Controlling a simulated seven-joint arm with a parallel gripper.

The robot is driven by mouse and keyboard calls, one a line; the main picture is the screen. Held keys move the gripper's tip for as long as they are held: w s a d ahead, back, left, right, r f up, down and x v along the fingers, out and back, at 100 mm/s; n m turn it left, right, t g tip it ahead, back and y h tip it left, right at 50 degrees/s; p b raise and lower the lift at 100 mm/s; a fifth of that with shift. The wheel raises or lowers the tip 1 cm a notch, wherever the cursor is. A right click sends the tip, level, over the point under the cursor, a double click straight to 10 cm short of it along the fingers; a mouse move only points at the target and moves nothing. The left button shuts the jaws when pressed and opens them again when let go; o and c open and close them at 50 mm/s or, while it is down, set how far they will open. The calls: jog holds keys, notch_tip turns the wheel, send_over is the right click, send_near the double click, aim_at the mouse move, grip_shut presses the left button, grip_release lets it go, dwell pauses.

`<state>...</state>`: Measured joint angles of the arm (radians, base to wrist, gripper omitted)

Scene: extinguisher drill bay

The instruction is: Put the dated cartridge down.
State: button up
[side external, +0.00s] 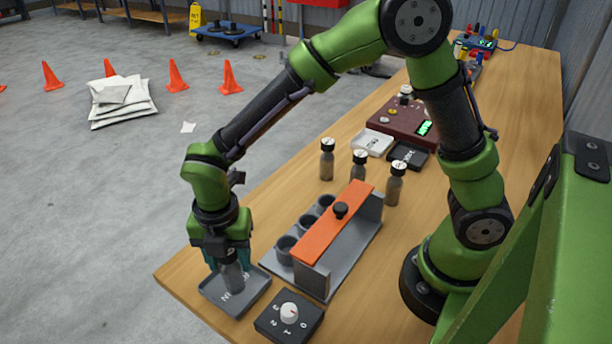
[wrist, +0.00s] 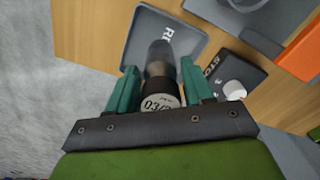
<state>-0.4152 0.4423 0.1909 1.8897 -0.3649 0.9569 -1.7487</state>
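The dated cartridge (wrist: 160,92) is a grey cylinder with a black cap whose pale top reads "03/" and a partly hidden figure. The tray (wrist: 195,37) also shows in the wrist view. I cannot tell whether the cartridge's base touches the tray floor. Part of the tray's lettering is hidden behind the cartridge.
A grey rack (side external: 318,287) with round holders and an orange top bar (side external: 330,226) stands right of the tray. A dial box (side external: 275,326) sits close in front. Several capped bottles (side external: 327,160) stand behind the rack. The table's left edge is near the tray.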

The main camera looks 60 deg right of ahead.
jog(key=shift+o, duration=0.9)
notch_tip(320, 180, up, 12)
jog(key=shift+f, duration=0.1)
jog(key=shift+d+r, duration=0.1)
jog(key=shift+r, duration=0.15)
jog(key=s+d+r+m+t, duration=0.2)
jog(key=d+m, duration=0.4)
jog(key=m, duration=0.3)
jog(key=s+d+r+m+t+y, duration=0.1)
jog(key=s+d+m, duration=0.3)
jog(key=m, duration=0.6)
jog(key=s+d+r+m+t+y, duration=0.1)
jog(key=s+d+m+t, duration=0.3)
jog(key=d+m, duration=0.4)
jog(key=shift+d+r+m, duration=0.15)
jog(key=shift+r+m, duration=0.75)
jog(key=shift+m, duration=0.1)
